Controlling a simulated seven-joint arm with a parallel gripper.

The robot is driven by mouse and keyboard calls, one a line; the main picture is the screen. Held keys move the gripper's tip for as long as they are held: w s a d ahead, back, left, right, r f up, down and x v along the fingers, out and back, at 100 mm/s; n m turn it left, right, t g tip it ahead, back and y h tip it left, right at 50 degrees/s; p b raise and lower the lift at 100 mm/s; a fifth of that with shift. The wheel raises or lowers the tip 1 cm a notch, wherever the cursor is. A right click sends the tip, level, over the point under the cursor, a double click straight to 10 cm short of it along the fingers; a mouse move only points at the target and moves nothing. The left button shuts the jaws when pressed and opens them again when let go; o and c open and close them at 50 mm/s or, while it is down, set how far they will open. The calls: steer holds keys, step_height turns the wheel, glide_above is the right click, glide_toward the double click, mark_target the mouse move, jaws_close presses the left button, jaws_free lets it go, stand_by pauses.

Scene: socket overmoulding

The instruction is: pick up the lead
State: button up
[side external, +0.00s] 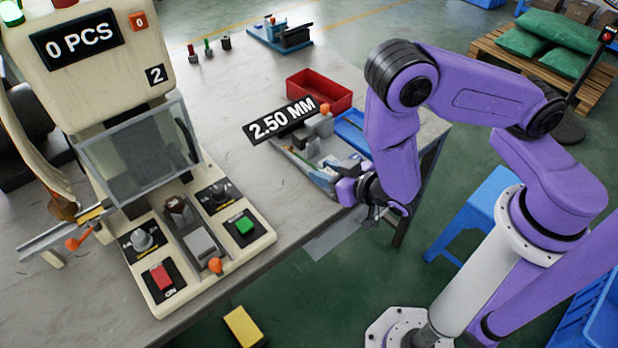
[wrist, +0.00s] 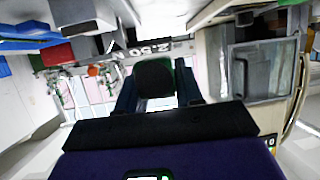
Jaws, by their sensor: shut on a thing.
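My gripper (side external: 372,212) is low at the front right edge of the bench, beside the measuring fixture (side external: 330,178) with the "2.50 MM" display (side external: 281,120). In the wrist view my gripper (wrist: 156,90) has its two dark fingers closed on a dark, rounded thing (wrist: 155,78), which looks like an end of the lead. The rest of the lead cannot be made out. In the side view my wrist hides what is held.
The moulding press (side external: 130,150) reading "0 PCS" stands at the left with its clear guard (side external: 140,150). A red bin (side external: 318,90) and a blue tray (side external: 352,130) lie behind the fixture. The bench between press and fixture is mostly clear.

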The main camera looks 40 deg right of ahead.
steer(key=s+d+r, duration=0.2)
steer(key=s+r, duration=0.1)
steer(key=s, duration=0.3)
steer(key=shift+s+d, duration=0.4)
